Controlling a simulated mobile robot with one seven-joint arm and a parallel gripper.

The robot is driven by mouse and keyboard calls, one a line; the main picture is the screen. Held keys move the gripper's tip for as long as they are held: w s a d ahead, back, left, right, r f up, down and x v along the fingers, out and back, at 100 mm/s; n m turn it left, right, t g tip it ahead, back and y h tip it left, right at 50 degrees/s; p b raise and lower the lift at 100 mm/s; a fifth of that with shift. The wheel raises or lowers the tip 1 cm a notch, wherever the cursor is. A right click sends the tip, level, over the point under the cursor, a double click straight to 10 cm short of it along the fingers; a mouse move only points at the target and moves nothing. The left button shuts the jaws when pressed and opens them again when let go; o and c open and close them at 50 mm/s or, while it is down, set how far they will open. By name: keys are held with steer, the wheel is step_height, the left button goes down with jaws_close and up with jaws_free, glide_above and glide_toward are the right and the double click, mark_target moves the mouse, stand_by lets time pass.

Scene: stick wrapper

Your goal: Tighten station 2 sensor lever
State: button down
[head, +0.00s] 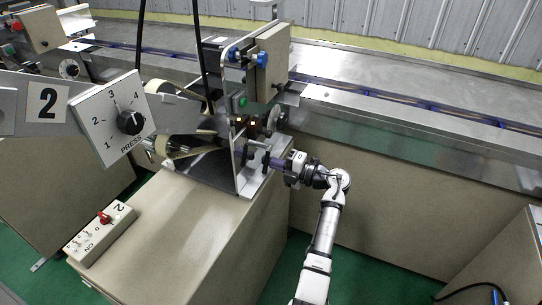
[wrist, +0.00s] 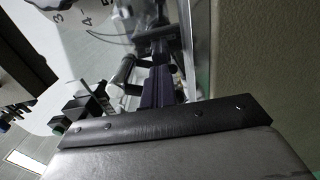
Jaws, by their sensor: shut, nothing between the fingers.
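The station 2 machine stands at the middle of the head view, with a metal bracket plate (head: 243,165) on its right side. Small rods and a dark lever-like part (head: 265,160) stick out from the plate; I cannot tell for certain which part is the sensor lever. My gripper (head: 277,163) is shut and empty, with its purple fingers pointing left at these parts. I cannot tell whether they touch. In the wrist view the purple fingers (wrist: 159,88) are close together, with a grey cylinder (wrist: 123,72) and dark knobs (wrist: 78,108) to their left.
A control box (head: 100,232) with a red switch sits on the beige cabinet (head: 190,235). A long steel conveyor (head: 420,110) runs behind. Green floor (head: 375,285) shows at the lower right.

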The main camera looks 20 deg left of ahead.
steer(key=shift+s+a+r, duration=0.1)
steer(key=shift+s, duration=0.05)
steer(key=shift+s+a+p, duration=0.1)
steer(key=shift+s+p, duration=0.25)
steer(key=shift+p, duration=0.1)
steer(key=shift+s, duration=0.1)
steer(key=shift+a, duration=0.1)
steer(key=shift+s+r+p, duration=0.1)
steer(key=shift+p, duration=0.2)
steer(key=shift+s+d+r+p, duration=0.1)
steer(key=shift+s+d+p, duration=0.15)
steer(key=shift+d+p, duration=0.05)
steer(key=shift+s, duration=0.1)
